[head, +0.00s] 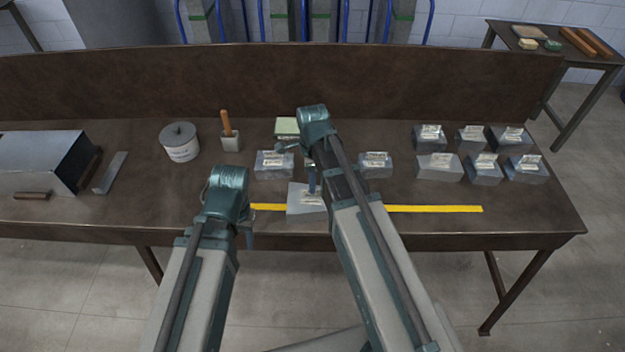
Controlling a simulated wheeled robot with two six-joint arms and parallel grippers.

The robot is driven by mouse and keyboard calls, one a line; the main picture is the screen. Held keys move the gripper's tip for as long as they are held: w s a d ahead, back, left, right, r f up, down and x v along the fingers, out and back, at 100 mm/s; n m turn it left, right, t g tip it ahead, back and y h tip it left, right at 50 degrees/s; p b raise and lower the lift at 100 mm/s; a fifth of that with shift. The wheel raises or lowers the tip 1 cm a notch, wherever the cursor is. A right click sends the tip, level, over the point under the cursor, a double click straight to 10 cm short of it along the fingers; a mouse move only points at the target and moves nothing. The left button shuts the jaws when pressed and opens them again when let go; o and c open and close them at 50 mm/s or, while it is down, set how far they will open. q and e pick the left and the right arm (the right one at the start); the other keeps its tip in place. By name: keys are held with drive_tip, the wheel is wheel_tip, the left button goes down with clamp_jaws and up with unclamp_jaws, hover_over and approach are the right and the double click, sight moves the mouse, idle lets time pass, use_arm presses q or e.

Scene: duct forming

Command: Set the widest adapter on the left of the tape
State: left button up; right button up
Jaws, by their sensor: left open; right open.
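A yellow tape strip (435,209) runs left to right along the front of the table. Two more labelled adapters stand behind the tape, one at left (274,171) and one at right (376,171). My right gripper (311,186) is open just above and behind the adapter on the tape; whether it touches is unclear. My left gripper (248,239) is open near the tape's left end, partly hidden by its arm. Label text is unreadable.
Several labelled adapters, one of them here (438,173), stand in two rows at the right. The front-right table area is clear.

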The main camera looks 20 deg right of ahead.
wheel_tip(320, 180, up, 10)
drive_tip(key=p, duration=0.9)
drive_tip(key=s+a+f+n+b, duration=0.1)
drive_tip(key=s+a+n, duration=0.4)
drive_tip(key=n, duration=0.7)
drive_tip(key=s+a+f+n+h+b, duration=0.1)
drive_tip(key=s+a+n, duration=0.4)
drive_tip(key=s+n, duration=0.4)
drive_tip(key=n, duration=0.4)
drive_tip(key=shift+s+a+f+b, duration=0.15)
drive_tip(key=shift+a+f+b, duration=0.1)
drive_tip(key=shift+b, duration=0.1)
